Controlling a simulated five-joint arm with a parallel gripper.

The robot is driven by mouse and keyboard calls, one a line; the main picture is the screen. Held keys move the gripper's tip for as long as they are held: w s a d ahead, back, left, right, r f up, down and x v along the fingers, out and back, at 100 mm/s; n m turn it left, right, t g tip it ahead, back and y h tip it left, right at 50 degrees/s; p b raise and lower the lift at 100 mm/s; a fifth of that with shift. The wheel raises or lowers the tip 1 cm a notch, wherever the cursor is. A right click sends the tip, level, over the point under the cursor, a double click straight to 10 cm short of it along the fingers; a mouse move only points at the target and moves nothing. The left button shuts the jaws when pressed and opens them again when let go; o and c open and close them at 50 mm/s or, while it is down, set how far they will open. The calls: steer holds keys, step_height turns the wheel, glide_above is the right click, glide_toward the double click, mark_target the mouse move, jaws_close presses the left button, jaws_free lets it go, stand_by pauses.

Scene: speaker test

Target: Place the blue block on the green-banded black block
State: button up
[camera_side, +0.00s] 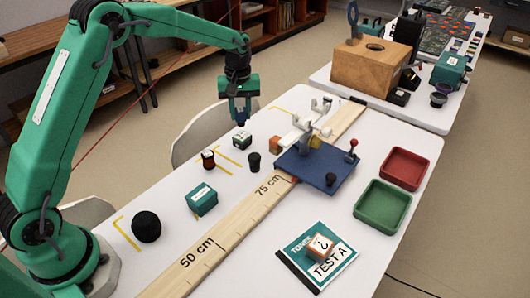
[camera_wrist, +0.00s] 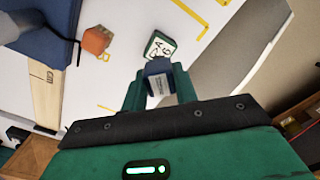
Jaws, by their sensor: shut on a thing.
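My gripper (camera_side: 240,110) hangs above the far left part of the white table. In the wrist view its green fingers (camera_wrist: 159,84) are shut on the blue block (camera_wrist: 158,66), which has a pale face. In the side view only a small dark blue part of the block (camera_side: 241,122) shows below the fingers. A dark block with green edges and a white lettered top (camera_side: 242,139) stands on the table just below the held block, apart from it. It also shows in the wrist view (camera_wrist: 160,47), beyond the fingertips. It looks like the green-banded block; its black sides are hard to make out.
An orange block (camera_side: 275,145), a black cup-like piece (camera_side: 254,162) and a red-banded dark block (camera_side: 208,159) stand nearby. A blue plate with a white fixture (camera_side: 318,168) lies to the right. A wooden ruler (camera_side: 225,232) runs along the table.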

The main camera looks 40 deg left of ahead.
mark_target(241, 121)
steer(key=shift+f, duration=1.8)
steer(key=shift+f, duration=0.1)
steer(key=o, duration=1)
steer(key=shift+c, duration=0.2)
step_height(241, 121, up, 12)
steer(key=shift+r, duration=0.1)
